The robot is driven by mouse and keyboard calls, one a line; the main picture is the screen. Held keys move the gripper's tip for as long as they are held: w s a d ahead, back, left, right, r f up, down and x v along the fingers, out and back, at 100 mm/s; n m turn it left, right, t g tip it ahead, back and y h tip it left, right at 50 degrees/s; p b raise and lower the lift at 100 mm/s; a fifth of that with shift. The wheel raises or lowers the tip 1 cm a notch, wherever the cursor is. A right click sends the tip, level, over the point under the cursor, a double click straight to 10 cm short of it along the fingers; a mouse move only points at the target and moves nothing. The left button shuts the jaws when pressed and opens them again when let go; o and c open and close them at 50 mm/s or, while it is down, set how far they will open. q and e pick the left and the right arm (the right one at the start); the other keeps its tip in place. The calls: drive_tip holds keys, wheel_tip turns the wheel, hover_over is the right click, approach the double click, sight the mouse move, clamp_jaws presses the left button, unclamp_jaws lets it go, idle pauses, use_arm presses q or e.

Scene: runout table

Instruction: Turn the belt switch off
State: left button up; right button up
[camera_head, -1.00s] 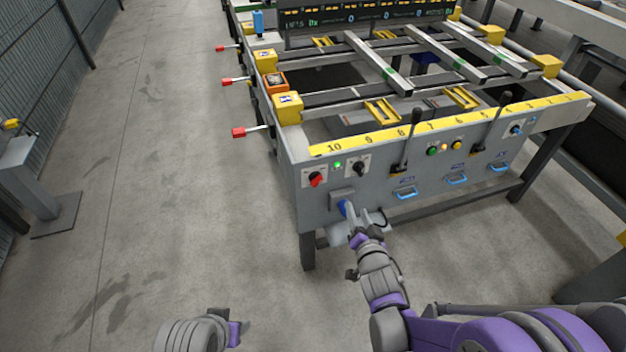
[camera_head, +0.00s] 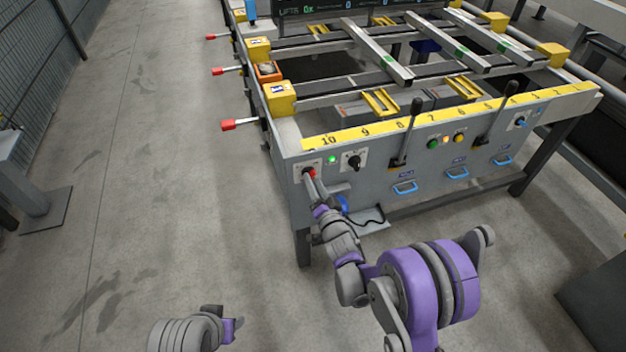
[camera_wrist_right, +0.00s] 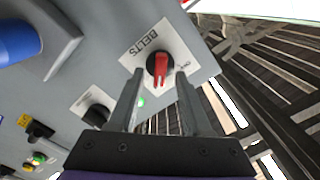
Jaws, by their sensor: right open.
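The belt switch (camera_head: 311,172) is a red knob on the left end of the table's grey front panel. In the right wrist view the red knob (camera_wrist_right: 160,68) sits on a black base on a white plate marked BELTS. My right gripper (camera_head: 309,181) is at the switch. In the wrist view its two fingers (camera_wrist_right: 160,74) are open, one on each side of the knob, with gaps showing; I cannot tell whether either touches it. My left gripper (camera_head: 236,325) hangs low over the floor, away from the table; its jaws are unclear.
A lit green lamp (camera_head: 332,159) and a black knob (camera_head: 354,161) are right of the switch. A blue plug (camera_head: 342,205) sits below it, partly behind my right arm. Levers (camera_head: 409,135) and blue handles (camera_head: 405,187) lie farther right.

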drive_tip(key=shift+w+a, duration=0.2)
drive_tip(key=shift+w, duration=0.45)
clamp_jaws()
